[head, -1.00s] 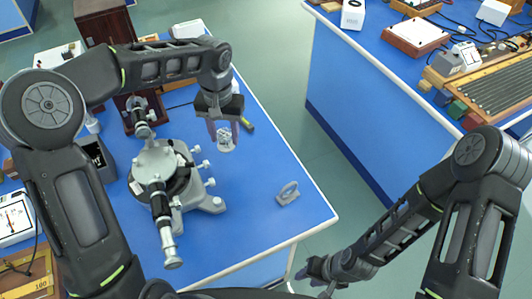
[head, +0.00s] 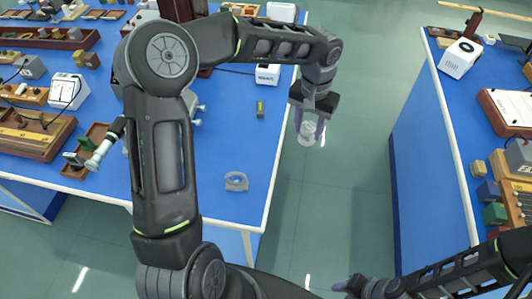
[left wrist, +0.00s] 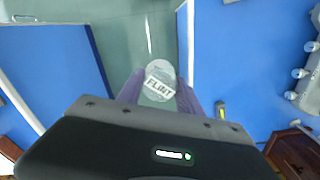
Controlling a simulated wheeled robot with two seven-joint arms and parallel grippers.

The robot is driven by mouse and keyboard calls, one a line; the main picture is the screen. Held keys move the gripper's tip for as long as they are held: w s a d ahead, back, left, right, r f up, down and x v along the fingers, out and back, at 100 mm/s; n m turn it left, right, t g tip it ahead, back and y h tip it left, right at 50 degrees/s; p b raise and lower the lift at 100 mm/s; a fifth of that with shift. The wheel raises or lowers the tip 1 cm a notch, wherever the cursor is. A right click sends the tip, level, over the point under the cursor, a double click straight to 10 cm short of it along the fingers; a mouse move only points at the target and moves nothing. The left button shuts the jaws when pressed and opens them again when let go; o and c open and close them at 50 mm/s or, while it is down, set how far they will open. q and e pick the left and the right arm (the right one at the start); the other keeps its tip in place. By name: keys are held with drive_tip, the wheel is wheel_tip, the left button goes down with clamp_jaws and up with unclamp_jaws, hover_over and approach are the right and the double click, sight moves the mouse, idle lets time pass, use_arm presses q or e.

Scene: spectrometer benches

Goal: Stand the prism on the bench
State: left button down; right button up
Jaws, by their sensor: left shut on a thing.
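My left gripper (head: 315,117) is shut on the prism (head: 307,134), a clear, pale piece that hangs below the fingertips. In the left wrist view the prism (left wrist: 159,80) shows a "FLINT" label between the purple fingers. In the head view it appears over the floor gap, just right of the left blue bench (head: 232,140). A second blue bench (head: 470,110) stands to the right. My right gripper (head: 350,287) is low at the bottom edge, and its jaws are too unclear to read. My left arm hides most of the spectrometer on the left bench.
A small yellow-green item (head: 260,108) and a white device (head: 267,74) lie farther back. The bench between them is clear. A white box (head: 460,58) and coloured blocks (head: 494,213) occupy the right bench.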

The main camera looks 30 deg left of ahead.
use_arm(q)
drive_tip(key=shift+d, duration=0.2)
drive_tip(key=shift+a, duration=0.1)
drive_tip(key=shift+a+f+n+b, duration=0.15)
drive_tip(key=shift+a+n+b, duration=0.25)
drive_tip(key=shift+n, duration=0.2)
drive_tip(key=s+a+n+b, duration=0.2)
drive_tip(key=a+n+b, duration=0.3)
drive_tip(key=a+n, duration=0.3)
drive_tip(key=s+a+n+b, duration=0.2)
drive_tip(key=a+n+b, duration=0.3)
drive_tip(key=n, duration=1.2)
drive_tip(key=a, duration=0.3)
drive_tip(key=shift+a+r, duration=0.2)
drive_tip(key=shift+r, duration=0.1)
